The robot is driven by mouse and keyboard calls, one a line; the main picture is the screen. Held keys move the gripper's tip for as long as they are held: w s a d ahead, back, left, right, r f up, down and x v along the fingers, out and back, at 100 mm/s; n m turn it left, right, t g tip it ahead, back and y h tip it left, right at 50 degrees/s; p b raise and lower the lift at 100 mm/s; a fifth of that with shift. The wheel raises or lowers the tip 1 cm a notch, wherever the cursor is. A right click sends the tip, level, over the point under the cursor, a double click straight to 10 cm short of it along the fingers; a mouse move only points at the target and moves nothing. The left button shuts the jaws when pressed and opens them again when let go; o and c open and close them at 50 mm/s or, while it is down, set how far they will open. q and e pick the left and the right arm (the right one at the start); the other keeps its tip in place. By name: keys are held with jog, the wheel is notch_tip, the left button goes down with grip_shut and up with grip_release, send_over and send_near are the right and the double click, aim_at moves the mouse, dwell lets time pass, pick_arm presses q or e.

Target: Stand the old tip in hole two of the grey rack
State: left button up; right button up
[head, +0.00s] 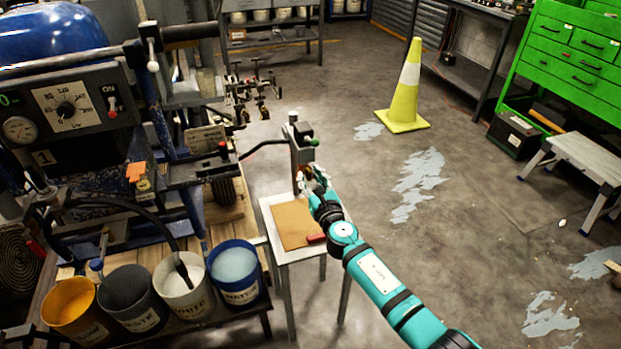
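My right gripper (314,180), on a teal arm reaching in from the lower right, is over the back edge of a small white table (286,251). The old tip is too small or hidden to make out. I cannot pick out the grey rack or its hole two for certain. An orange piece (136,171) sits on the striper at left. My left gripper is not in view.
The line striper (85,105) fills the left side. Several paint buckets stand in front of it, including a blue one (235,285). A brown board (297,222) and a red item (316,238) lie on the white table. A yellow cone (405,105) stands behind; the floor between is open.

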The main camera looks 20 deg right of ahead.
grip_shut()
jog(key=shift+s+f, duration=0.1)
jog(key=shift+s, duration=0.1)
jog(key=shift+s, duration=0.4)
jog(key=shift+s+p, duration=0.1)
jog(key=shift+p, duration=0.2)
jog(key=shift+s+d, duration=0.1)
jog(key=shift+s, duration=0.7)
jog(key=shift+s+p, duration=0.6)
jog(key=shift+s, duration=0.9)
